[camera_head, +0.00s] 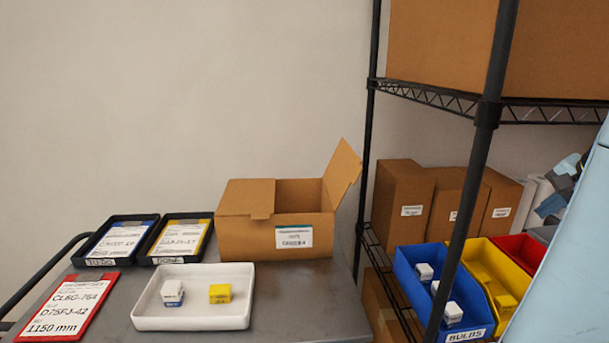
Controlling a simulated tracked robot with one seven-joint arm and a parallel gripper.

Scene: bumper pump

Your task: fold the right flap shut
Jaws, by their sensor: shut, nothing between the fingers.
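A brown cardboard box (240,239) with a white label on its front stands on the grey cart top. Its left flap (246,197) lies folded over the left part of the opening. Its right flap (342,172) stands up and leans outward to the right. The right part of the opening shows between the two flaps; the inside bottom is hidden. I cannot make out my gripper in this view.
A white tray (194,324) with a white and a yellow small box sits in front. Two black trays (105,262) and a red card (65,309) lie left. A wire shelf's black post (366,130) rises close right of the box. Blue, yellow and red bins (410,282) sit on the shelf.

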